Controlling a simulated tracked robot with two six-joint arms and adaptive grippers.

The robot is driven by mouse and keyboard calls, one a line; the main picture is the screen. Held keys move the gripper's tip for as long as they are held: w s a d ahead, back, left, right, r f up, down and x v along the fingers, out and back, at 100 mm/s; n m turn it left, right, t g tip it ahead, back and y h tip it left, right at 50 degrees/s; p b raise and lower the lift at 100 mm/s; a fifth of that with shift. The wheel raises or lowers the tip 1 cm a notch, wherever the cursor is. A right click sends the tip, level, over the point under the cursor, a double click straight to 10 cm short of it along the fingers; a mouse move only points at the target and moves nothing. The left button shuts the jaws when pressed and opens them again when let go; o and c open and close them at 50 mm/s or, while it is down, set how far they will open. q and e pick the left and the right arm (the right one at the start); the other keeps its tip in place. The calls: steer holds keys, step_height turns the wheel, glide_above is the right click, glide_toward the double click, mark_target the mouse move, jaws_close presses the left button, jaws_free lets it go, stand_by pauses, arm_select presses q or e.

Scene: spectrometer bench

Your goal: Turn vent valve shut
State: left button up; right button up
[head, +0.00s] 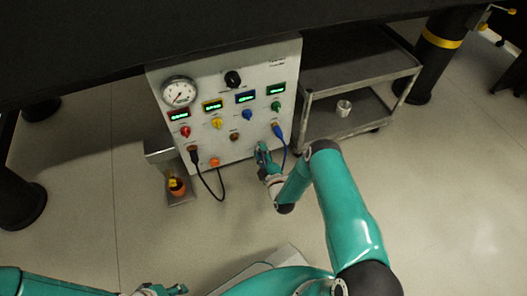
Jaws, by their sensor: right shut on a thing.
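The white control panel (263,72) stands under the dark bench top in the head view. My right gripper (261,149) reaches the lower right of the panel face, below the blue plug. It is shut on a small part there, which I take to be the vent valve; the fingers hide it, so its handle angle cannot be told. My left gripper (162,290) is at the bottom edge, far from the panel and partly cut off; its jaw opening is unclear.
The panel carries a round gauge (179,92), a black knob (233,79), coloured knobs under lit displays, and an orange button (214,161). A blue cable (284,146) hangs close beside my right gripper. A black cable (207,184) loops lower left. A grey cart (345,108) stands right.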

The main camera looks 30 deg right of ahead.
steer(key=n, duration=0.2)
steer(key=n+p, duration=0.1)
steer(key=n, duration=0.1)
steer(key=shift+a+f+n, duration=0.15)
steer(key=shift+a+n, duration=0.05)
steer(key=shift+n, duration=0.2)
stand_by(0.4)
steer(key=o, duration=1.2)
steer(key=shift+c, duration=0.2)
steer(key=shift+d, duration=0.1)
steer(key=v, duration=0.7)
steer(key=shift+s, duration=0.25)
